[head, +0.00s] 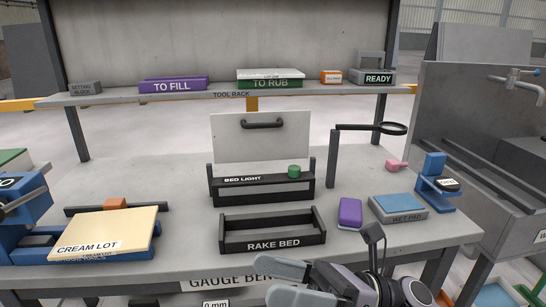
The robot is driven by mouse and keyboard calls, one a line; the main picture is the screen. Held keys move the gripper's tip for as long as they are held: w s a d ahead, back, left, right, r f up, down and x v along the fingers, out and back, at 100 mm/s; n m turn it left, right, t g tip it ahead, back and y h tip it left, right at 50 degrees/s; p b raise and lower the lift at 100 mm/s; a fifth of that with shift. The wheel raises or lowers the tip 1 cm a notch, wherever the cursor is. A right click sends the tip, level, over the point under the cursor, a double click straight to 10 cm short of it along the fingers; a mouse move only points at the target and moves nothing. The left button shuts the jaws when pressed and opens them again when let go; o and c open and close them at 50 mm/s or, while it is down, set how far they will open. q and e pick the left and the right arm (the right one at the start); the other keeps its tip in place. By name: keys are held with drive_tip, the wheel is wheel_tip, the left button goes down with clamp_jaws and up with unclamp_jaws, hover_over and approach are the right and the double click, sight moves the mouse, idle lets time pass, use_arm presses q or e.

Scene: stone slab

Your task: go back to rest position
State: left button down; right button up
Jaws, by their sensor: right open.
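My right gripper (283,284) is low in the head view, at the front edge of the gauge bench (180,215). Its two grey fingers point left and stand apart, with nothing between them. It is in front of the rake bed (272,246), a black open frame that looks empty. My left gripper is not in view.
A cream slab (103,232) lies at the left by a blue fixture. The bed light (262,190) with an upright white panel stands behind the rake bed. A purple block (350,213), a wet pad (398,207) and a magnifier (394,128) are right. A sink (480,130) stands far right.

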drive_tip(key=w+d+f+m+t+h+p, duration=0.1)
drive_tip(key=w+d+f+m+t+h, duration=0.3)
drive_tip(key=m+t, duration=0.8)
drive_tip(key=w+d+f+m+t+h+p, duration=0.15)
drive_tip(key=d+f+m+t+h, duration=0.5)
drive_tip(key=m, duration=1.15)
drive_tip(key=s+d+f+m+g+h, duration=0.3)
drive_tip(key=s+f+m, duration=0.3)
drive_tip(key=f, duration=0.5)
drive_tip(key=s+d+f+m+g+h, duration=0.4)
drive_tip(key=s+d+f+m+h, duration=0.1)
drive_tip(key=f+m, duration=0.5)
drive_tip(key=shift+s+d+f+h, duration=0.3)
drive_tip(key=shift+s+f+h, duration=0.45)
drive_tip(key=shift+s, duration=0.2)
